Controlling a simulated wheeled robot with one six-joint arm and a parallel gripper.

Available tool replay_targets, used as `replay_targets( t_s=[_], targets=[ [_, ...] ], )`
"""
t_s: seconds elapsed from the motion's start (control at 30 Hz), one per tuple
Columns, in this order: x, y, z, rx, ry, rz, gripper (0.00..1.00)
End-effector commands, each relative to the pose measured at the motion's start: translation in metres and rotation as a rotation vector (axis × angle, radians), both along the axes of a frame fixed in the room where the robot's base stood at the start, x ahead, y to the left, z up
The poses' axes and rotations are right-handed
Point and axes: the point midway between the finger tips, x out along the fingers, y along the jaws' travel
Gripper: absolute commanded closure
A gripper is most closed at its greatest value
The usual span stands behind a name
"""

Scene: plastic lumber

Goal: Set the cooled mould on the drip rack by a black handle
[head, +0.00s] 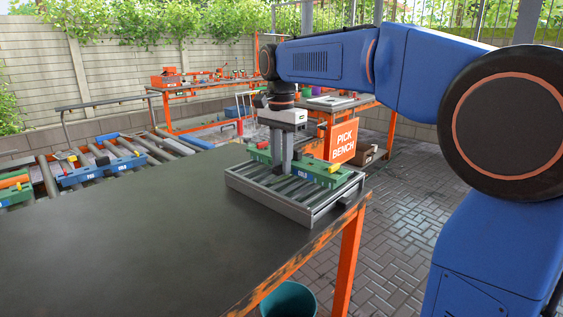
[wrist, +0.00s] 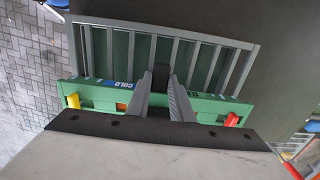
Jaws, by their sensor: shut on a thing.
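My gripper (head: 284,162) points down and is shut on the mould's black handle (wrist: 161,78), near the mould's middle. The drip rack (head: 262,203) is a grey slatted frame at the far right end of the dark table. The mould lies over the rack's far side; whether it fully rests on the slats cannot be told. My fingers hide part of its middle.
The dark table top (head: 130,215) is clear left of the rack. A roller conveyor at the left carries blue (head: 105,171) and green moulds. A teal bin (head: 289,300) is on the paving below the table edge.

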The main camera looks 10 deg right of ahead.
Motion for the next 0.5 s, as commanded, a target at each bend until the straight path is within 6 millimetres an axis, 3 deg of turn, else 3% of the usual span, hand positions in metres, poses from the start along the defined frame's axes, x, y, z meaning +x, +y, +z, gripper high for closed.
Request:
replay_targets(
  t_s=[0.5],
  targets=[
    [-0.0001, -0.0001, -0.0041, 0.0, -0.001, 0.0, 1.0]
  ],
)
